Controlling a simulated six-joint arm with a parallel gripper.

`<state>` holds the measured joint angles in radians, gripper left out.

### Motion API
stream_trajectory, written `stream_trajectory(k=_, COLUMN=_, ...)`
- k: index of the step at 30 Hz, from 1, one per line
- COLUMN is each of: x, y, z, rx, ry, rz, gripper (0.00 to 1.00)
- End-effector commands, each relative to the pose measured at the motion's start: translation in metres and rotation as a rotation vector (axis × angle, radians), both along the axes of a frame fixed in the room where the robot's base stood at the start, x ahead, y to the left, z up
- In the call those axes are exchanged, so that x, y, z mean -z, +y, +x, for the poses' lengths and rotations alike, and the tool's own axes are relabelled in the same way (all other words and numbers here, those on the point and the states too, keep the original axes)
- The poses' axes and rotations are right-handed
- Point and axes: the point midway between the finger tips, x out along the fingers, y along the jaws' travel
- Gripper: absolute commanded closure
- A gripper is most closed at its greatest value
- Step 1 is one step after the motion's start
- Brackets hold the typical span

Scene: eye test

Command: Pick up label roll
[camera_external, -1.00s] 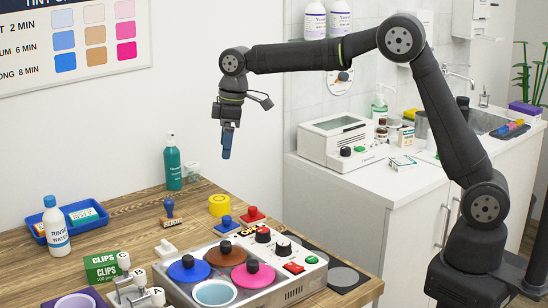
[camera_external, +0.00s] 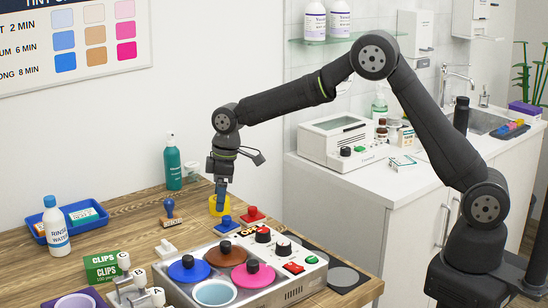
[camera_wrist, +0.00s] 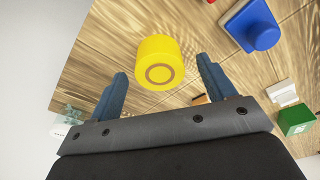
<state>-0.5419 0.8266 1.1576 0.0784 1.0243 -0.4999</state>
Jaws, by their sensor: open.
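The label roll (camera_external: 213,207) is a short yellow cylinder standing on the wooden table near the back edge; in the external view a finger covers part of it. In the wrist view its round top (camera_wrist: 160,52) shows a brown ring and lies between and just beyond the fingertips. My gripper (camera_external: 221,198) points down over the roll. In the wrist view my gripper (camera_wrist: 162,68) has its two blue fingers wide apart with nothing held between them. Whether the fingertips are level with the roll's sides is hard to tell.
Blue (camera_external: 227,223) and red (camera_external: 253,214) knobbed pieces stand close to the roll's right. A stamp (camera_external: 170,214) stands to its left, a teal bottle (camera_external: 173,163) behind left. A warmer with coloured lids (camera_external: 239,290) is in front. Bare wood lies left of the roll.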

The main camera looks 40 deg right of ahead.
Motion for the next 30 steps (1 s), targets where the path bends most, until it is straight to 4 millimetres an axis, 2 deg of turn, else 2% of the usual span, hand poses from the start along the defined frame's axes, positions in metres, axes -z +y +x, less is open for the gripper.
stream_trajectory(k=3, x=0.018, y=0.002, z=0.001, rx=0.000, ry=0.001, rz=-0.001, gripper=0.24)
stream_trajectory(k=11, x=0.021, y=0.003, z=0.002, rx=0.000, ry=-0.001, rz=-0.001, gripper=0.26)
stream_trajectory(k=18, x=0.020, y=0.003, z=0.002, rx=0.000, ry=-0.001, rz=-0.001, gripper=0.73)
stream_trajectory(k=30, x=0.014, y=0.003, z=0.002, rx=0.000, ry=-0.002, rz=0.001, gripper=0.74)
